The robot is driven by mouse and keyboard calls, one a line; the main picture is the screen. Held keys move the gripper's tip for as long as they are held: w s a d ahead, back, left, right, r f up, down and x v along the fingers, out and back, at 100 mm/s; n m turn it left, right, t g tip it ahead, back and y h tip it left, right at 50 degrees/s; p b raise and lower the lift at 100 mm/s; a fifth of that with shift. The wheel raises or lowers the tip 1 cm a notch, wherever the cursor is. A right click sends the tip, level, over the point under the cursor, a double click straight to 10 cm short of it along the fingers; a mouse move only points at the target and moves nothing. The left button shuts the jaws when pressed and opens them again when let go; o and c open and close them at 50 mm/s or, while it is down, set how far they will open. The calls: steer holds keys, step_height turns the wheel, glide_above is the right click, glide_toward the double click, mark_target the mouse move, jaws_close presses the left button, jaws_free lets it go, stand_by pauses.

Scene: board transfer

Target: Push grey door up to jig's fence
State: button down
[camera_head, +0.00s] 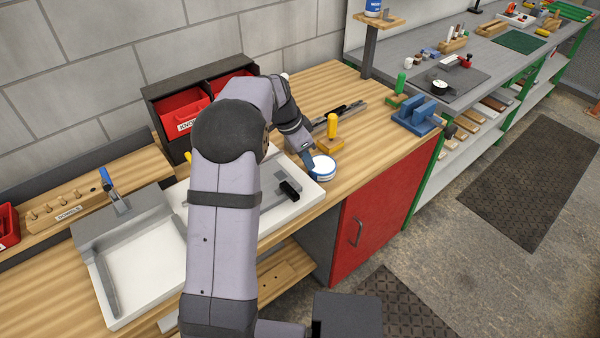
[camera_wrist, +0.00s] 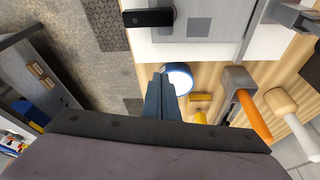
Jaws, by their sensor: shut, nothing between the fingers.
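A grey panel with a black handle, which looks like the grey door (camera_wrist: 200,22), lies on a white board (camera_wrist: 190,50) at the top of the wrist view. In the head view its black handle (camera_head: 289,190) shows beside my arm, which hides much of the panel. A grey-sided jig (camera_head: 88,237) with a white bed and a dark bar along its left side, perhaps the fence (camera_head: 105,280), stands left of my arm. My gripper (camera_head: 309,164) is shut and empty, right of the white board and beside a round white-topped tin (camera_head: 323,167). I cannot tell whether it touches the tin.
A yellow-handled tool (camera_head: 332,127) on a wooden block stands behind the tin. A blue block fixture (camera_head: 416,116) sits near the bench's right end. Red bins (camera_head: 183,112) stand in a dark rack at the wall. The bench's front edge runs close to the white board.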

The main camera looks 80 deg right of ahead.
mark_target(296, 183)
steer(key=p+x, duration=0.1)
steer(key=x, duration=0.3)
steer(key=shift+s+f+p, duration=0.15)
steer(key=shift+f+p, duration=0.15)
steer(key=shift+f, duration=0.05)
steer(key=shift+w+f+p, duration=0.15)
steer(key=shift+w+p, duration=0.1)
steer(key=shift+p, duration=0.1)
steer(key=shift+w+a+p, duration=0.35)
steer(key=shift+w+a, duration=0.1)
steer(key=shift+w, duration=0.2)
steer(key=shift+w+a+p, duration=0.35)
steer(key=shift+w+a, duration=0.1)
steer(key=shift+w, duration=0.2)
steer(key=shift+f, duration=0.15)
steer(key=shift+w+a, duration=0.1)
steer(key=shift+w, duration=0.05)
steer(key=shift+w+a+f+b, duration=0.2)
steer(key=shift+w+a+b, duration=0.15)
steer(key=shift+w+b, duration=0.4)
steer(key=shift+w+a+r+b, duration=0.2)
steer(key=shift+a+b, duration=0.1)
steer(key=shift+b, duration=0.1)
